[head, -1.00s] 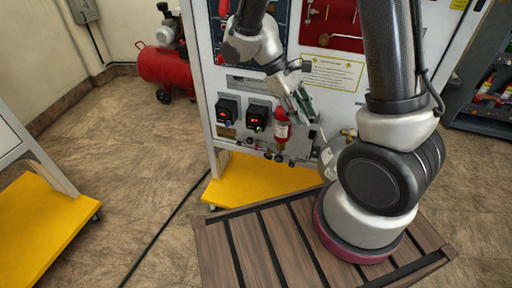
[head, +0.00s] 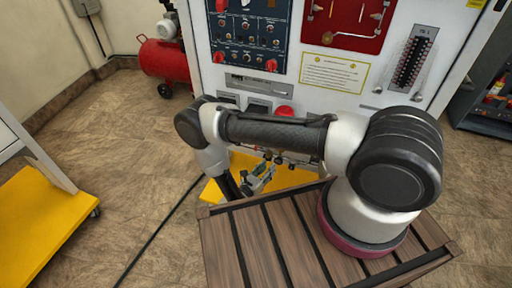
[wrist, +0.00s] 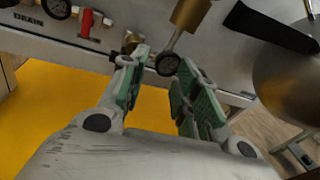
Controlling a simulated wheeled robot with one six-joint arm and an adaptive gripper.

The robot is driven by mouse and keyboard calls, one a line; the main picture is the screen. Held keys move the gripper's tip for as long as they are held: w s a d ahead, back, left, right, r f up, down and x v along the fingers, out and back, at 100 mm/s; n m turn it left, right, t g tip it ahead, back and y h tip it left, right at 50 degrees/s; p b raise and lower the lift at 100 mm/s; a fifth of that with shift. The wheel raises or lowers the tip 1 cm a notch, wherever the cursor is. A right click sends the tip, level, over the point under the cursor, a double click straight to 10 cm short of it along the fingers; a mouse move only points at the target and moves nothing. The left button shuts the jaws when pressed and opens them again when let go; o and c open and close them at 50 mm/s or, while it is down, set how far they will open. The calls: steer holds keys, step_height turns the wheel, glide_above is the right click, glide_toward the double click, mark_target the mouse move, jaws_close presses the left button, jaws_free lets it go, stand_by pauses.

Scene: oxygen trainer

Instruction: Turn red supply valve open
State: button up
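My gripper (wrist: 164,60) is open, its green-padded fingers apart in the wrist view. A small round dark gauge (wrist: 167,64) and a brass fitting (wrist: 131,41) show at or just beyond the fingertips; I cannot tell whether anything touches. A small red valve handle (wrist: 87,22) is to the upper left, beside the word DRAIN, outside the fingers. In the head view my gripper (head: 262,176) is low in front of the panel, partly behind my arm. A red-topped cylinder (head: 284,110) shows just above my arm. I cannot tell which red part is the supply valve.
Red knobs (head: 272,65) are on the blue panel (head: 248,30) above. A brass cylinder (wrist: 190,14) and a large brass rounded body (wrist: 286,82) are close on the right in the wrist view. The yellow base (wrist: 60,110) lies below. A red compressor tank (head: 163,62) stands behind left.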

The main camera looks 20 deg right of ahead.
steer(key=w+a+n+t+y, duration=0.1)
steer(key=w+a+t+y, duration=0.2)
steer(key=w+a, duration=0.3)
steer(key=r+x, duration=0.1)
steer(key=x, duration=0.5)
steer(key=shift+w+r+t, duration=0.2)
steer(key=shift+w+t, duration=0.1)
steer(key=shift+w, duration=0.1)
steer(key=shift+d, duration=0.15)
jaws_close()
